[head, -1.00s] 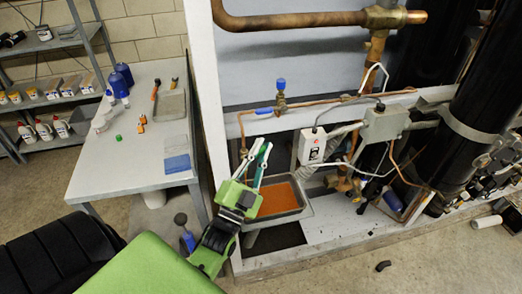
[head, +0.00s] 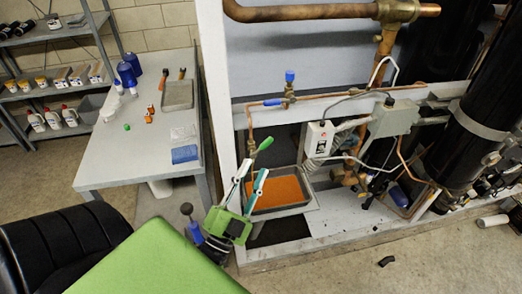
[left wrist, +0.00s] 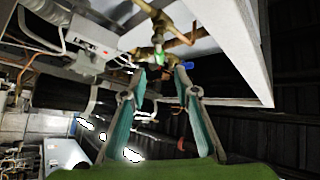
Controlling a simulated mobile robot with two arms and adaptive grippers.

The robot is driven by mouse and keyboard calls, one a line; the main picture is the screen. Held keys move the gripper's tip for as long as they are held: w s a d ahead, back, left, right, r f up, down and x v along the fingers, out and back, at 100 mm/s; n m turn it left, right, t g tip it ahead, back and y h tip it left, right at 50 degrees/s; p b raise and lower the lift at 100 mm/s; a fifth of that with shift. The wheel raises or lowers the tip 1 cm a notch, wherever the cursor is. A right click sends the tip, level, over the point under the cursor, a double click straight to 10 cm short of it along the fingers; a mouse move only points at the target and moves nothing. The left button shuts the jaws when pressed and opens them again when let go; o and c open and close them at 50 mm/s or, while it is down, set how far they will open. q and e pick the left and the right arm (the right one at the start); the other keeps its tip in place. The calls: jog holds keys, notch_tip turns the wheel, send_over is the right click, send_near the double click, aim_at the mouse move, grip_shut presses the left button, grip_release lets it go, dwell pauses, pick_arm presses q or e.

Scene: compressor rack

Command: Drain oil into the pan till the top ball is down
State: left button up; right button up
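The shallow metal pan (head: 312,202) holds orange-brown oil and sits low in the rack. A green handle (head: 264,145) shows above its back left edge, by the thin copper line. My left gripper (head: 252,173) is open and empty in front of the pan's left side, just below the green handle. In the left wrist view the two fingers (left wrist: 161,75) stand apart, with a green part (left wrist: 157,54) on brass fittings beyond and between their tips. I see no contact. The sight glass balls cannot be made out. My right gripper is out of view.
A blue-handled valve (head: 289,78) sits on the copper line above. A white box (head: 319,138) and grey box (head: 392,121) hang right of the pan. A workbench (head: 125,165) with bottles stands at the left. The front right floor is mostly clear.

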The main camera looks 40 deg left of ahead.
pick_arm(q)
jog(key=v, duration=0.2)
jog(key=shift+s+f, duration=0.15)
jog(key=shift+s, duration=0.05)
dwell(0.4)
